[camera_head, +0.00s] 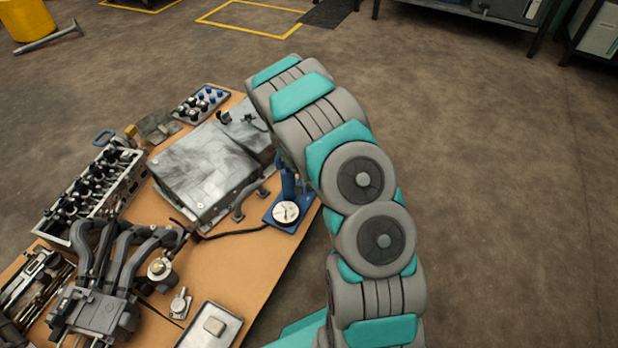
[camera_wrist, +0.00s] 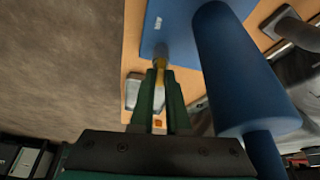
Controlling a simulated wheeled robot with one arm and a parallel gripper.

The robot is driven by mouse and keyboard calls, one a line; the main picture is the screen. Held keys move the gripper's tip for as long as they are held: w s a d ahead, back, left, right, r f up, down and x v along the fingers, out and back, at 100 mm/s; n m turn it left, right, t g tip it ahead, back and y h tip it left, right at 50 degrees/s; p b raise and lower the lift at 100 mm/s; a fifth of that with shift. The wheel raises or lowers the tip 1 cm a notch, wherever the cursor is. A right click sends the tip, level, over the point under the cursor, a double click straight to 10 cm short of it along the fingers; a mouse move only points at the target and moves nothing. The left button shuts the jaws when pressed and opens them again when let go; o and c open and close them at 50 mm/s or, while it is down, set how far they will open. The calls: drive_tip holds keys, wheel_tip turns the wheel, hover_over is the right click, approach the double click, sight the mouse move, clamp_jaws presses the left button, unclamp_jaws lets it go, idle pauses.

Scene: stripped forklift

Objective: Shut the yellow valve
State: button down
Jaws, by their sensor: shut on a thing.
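The yellow valve (camera_wrist: 160,63) shows in the wrist view as a small yellow piece at the tips of my gripper, beside a blue cylinder (camera_wrist: 235,70). My gripper (camera_wrist: 160,76) has its two green fingers close together, shut on the yellow valve. The fingers hide part of the valve, so I cannot tell its angle. In the head view, the blue device with a round white gauge (camera_head: 287,212) stands at the right edge of the wooden table (camera_head: 222,270). My arm hides the gripper and the valve there.
A grey metal box (camera_head: 205,170) is on the table left of the device. An engine head (camera_head: 92,195), a manifold (camera_head: 105,290) and a black hose (camera_head: 235,234) lie farther left. The floor right of my arm is clear.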

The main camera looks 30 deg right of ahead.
idle(0.5)
drive_tip(key=c, duration=0.9)
unclamp_jaws()
drive_tip(key=shift+r, duration=0.15)
drive_tip(key=v, duration=0.7)
drive_tip(key=shift+a+r, duration=0.15)
drive_tip(key=shift+r, duration=0.1)
